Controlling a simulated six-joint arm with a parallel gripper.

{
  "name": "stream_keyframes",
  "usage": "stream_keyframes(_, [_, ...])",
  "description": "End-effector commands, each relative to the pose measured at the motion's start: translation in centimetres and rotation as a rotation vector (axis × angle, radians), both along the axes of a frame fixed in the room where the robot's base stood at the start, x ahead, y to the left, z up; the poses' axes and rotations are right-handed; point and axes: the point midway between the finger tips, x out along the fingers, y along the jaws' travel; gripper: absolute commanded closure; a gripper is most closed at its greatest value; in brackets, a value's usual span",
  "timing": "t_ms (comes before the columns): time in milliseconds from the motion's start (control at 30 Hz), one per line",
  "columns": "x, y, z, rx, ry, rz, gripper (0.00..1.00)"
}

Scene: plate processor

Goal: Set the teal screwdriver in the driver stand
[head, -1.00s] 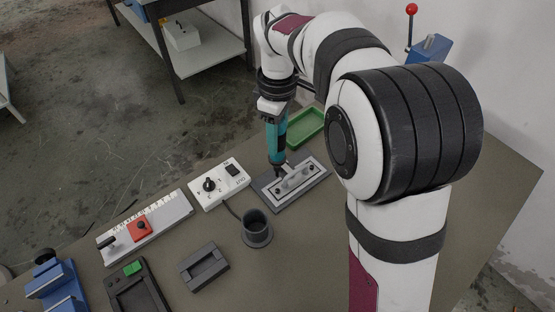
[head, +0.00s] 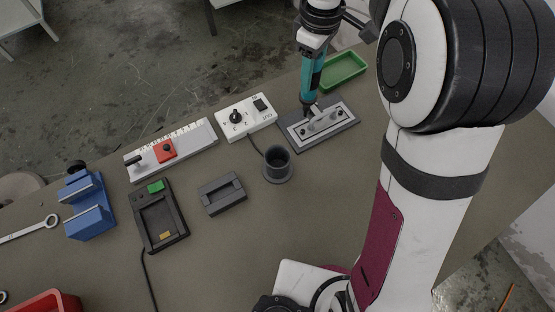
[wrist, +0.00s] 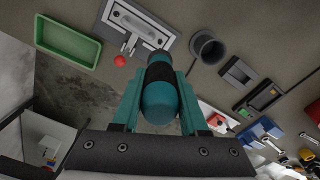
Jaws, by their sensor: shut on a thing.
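The teal screwdriver (head: 308,88) has a black band and hangs roughly upright, slightly tilted, in my gripper (head: 313,62). In the wrist view the teal fingers of my gripper (wrist: 160,92) are shut on both sides of the screwdriver handle (wrist: 159,104). Its lower end is over the back edge of a dark plate; I cannot tell whether it touches. The driver stand appears to be the dark grey round cup (head: 278,164), upright and empty-looking, in front of that plate. It also shows in the wrist view (wrist: 207,47), apart from the screwdriver.
The dark plate (head: 349,127) carries a light frame and handle. A green tray (head: 343,72) lies behind it, and a white switch box (head: 262,122) to its left. A grey block (head: 222,194), black charger-like dock (head: 160,217) and blue vise (head: 88,205) stand further left. The front table is mostly clear.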

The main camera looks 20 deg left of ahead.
Motion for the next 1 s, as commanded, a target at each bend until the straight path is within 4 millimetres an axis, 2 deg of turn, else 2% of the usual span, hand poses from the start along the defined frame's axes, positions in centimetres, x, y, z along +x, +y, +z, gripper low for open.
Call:
stream_keyframes(67, [-0.3, 0.2, 0.1, 0.001, -0.001, 0.014, 1.0])
stream_keyframes(133, [-1.4, 0.8, 0.3, 0.001, -0.001, 0.064, 1.0])
stream_keyframes(400, [-9.4, 3.4, 0.9, 0.001, -0.001, 0.427, 1.0])
stream_keyframes(500, [-11.2, 3.7, 0.8, 0.0, -0.002, 0.508, 1.0])
stream_keyframes(667, [-11.6, 3.7, -0.4, -0.001, 0.002, 0.528, 1.0])
stream_keyframes(1000, [-11.6, 3.7, -4.9, -0.001, 0.002, 0.525, 1.0])
